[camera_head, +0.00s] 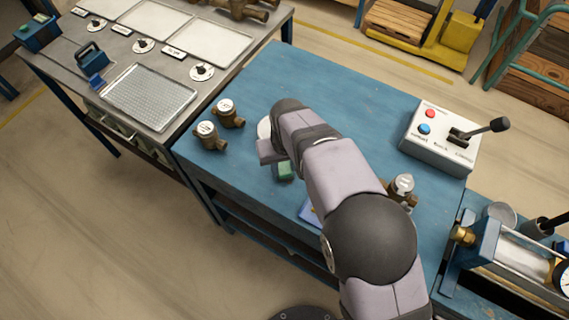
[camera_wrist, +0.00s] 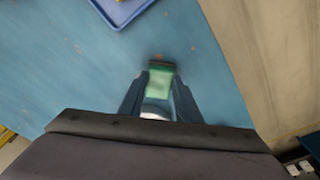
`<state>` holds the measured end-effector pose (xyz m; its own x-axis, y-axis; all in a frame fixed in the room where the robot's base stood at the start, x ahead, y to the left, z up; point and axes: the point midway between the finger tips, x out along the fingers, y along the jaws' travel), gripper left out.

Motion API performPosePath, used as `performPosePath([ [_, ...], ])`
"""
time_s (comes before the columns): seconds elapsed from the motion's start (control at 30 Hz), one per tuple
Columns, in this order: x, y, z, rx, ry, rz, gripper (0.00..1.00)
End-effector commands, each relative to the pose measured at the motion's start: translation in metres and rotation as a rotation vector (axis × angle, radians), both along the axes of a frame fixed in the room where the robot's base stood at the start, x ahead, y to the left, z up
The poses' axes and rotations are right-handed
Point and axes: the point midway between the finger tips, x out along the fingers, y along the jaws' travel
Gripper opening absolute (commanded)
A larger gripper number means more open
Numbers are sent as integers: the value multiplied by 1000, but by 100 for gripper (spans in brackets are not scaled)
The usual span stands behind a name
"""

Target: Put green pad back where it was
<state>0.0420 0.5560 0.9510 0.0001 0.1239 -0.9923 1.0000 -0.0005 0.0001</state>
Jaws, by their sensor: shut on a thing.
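The green pad (camera_head: 284,171) is partly hidden by my arm in the head view, above or on the blue table. In the wrist view the green pad (camera_wrist: 160,82), with a dark far edge, sits between the two fingers of my gripper (camera_wrist: 160,88), which is shut on it. A white round thing (camera_wrist: 155,109) shows just behind the pad; I cannot tell what it is. A blue tray (camera_wrist: 122,10) lies ahead at the top of the wrist view; in the head view only its corner (camera_head: 309,212) shows beside my arm.
Two brass meters (camera_head: 210,137) stand at the table's left edge, and another (camera_head: 402,188) stands right of my arm. A control box (camera_head: 440,138) with a lever is at the right. The steel bench (camera_head: 60,65) is at the left. The table's back middle is clear.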

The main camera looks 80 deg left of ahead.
Motion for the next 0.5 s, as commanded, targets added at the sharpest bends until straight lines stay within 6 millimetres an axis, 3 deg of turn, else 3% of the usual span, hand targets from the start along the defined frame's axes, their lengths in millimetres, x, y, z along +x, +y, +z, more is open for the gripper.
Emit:
performPosePath([
  [0.1, 0, 0, -4, 0, 0, 0, 1],
  [0.13, 0, 0, -4, 0, 0, 0, 33],
  [0.2, 0, 0, -3, 0, 0, 0, 49],
  [0.5, 0, 0, -2, 0, 0, 0, 49],
])
